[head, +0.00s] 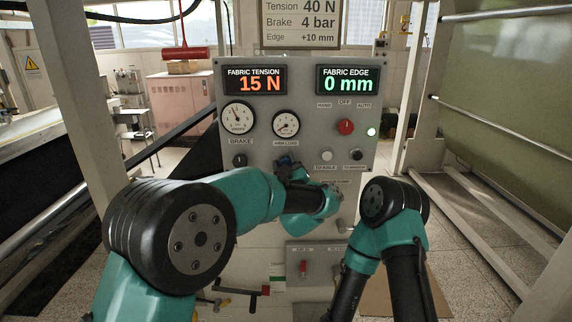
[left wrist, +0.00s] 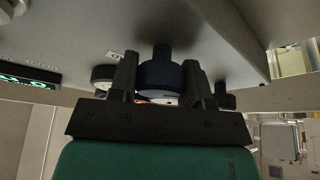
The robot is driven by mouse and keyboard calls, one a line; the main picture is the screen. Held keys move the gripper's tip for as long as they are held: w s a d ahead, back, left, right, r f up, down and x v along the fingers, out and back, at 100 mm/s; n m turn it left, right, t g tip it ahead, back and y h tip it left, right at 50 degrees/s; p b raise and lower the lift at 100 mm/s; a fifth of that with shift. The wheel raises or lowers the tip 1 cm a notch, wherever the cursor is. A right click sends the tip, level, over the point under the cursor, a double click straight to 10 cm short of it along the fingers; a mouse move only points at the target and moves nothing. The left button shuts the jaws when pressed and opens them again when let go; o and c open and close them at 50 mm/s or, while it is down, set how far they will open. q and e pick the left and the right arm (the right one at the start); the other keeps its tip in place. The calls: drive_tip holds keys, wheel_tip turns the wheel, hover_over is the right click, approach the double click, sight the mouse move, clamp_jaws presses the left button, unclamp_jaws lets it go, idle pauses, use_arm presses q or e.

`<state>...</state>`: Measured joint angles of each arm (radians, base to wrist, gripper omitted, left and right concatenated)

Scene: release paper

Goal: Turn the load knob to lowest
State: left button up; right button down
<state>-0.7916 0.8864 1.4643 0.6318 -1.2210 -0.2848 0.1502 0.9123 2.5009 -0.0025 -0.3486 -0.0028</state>
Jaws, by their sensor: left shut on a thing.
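The load knob is a dark blue knob (left wrist: 161,76) on the grey panel, below the gauge labelled ARM LOAD. My left gripper (head: 288,168) is at this knob in the head view and hides most of it. In the left wrist view the two black fingers of the left gripper (left wrist: 158,84) stand one on each side of the knob and are shut on it. The knob's pointer and scale cannot be read. The arm load gauge (head: 286,124) shows above the gripper. My right arm is at the lower right, and its gripper is not visible.
The grey panel (head: 305,105) also bears a brake knob (head: 240,160), a red selector knob (head: 345,127) and two small buttons to the right. The displays read 15 N and 0 mm. A lower box (head: 315,252) with a red switch sits below. White frame posts stand at both sides.

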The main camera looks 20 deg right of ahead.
use_arm(q)
drive_tip(key=shift+n+g+y, duration=0.4)
drive_tip(key=shift+n+y, duration=0.6)
drive_tip(key=shift+n, duration=1.1)
drive_tip(key=o, duration=0.9)
drive_tip(key=shift+o, duration=0.2)
drive_tip(key=v, duration=0.7)
drive_tip(key=shift+s, duration=0.3)
